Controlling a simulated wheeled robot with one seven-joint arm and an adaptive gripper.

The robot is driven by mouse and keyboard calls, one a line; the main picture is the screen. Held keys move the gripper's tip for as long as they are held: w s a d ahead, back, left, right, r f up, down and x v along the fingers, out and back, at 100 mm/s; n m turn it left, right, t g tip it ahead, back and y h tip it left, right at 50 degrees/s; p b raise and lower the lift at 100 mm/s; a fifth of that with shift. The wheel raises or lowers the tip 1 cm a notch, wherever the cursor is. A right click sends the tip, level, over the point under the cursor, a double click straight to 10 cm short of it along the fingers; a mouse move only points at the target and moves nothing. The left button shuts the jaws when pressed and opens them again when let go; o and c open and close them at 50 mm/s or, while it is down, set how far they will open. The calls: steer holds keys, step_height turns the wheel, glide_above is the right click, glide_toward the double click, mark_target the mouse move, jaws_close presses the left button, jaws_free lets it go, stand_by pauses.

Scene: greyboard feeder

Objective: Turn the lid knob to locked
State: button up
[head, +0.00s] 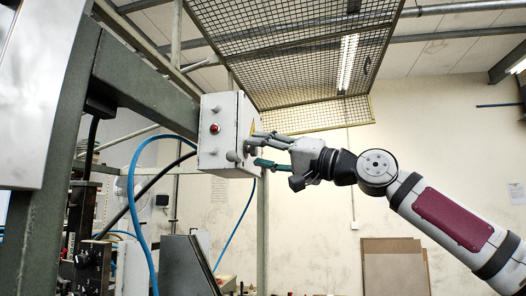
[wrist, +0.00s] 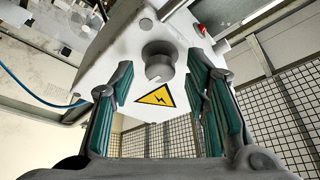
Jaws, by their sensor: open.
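The grey round lid knob (wrist: 158,64) sits on the pale face of a box (wrist: 118,70), beside a yellow lightning-bolt sign (wrist: 155,97) in the wrist view. My gripper (wrist: 161,68) is open, its teal-padded fingers on either side of the knob with visible gaps. I cannot tell how deep the tips reach along it. A small light mark shows on the knob's rim; I see no legible lock labels. In the head view, my gripper (head: 256,148) is at the right face of the white box (head: 220,108); the fingers largely hide the knob there.
A red button (head: 214,129) is on the box's front face. A green-grey beam (head: 145,80) meets the box from the left. A blue cable (head: 132,185) loops below. A wire mesh panel (head: 300,50) hangs above. Open room lies right of the box, around my arm.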

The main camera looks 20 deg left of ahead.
jaws_close()
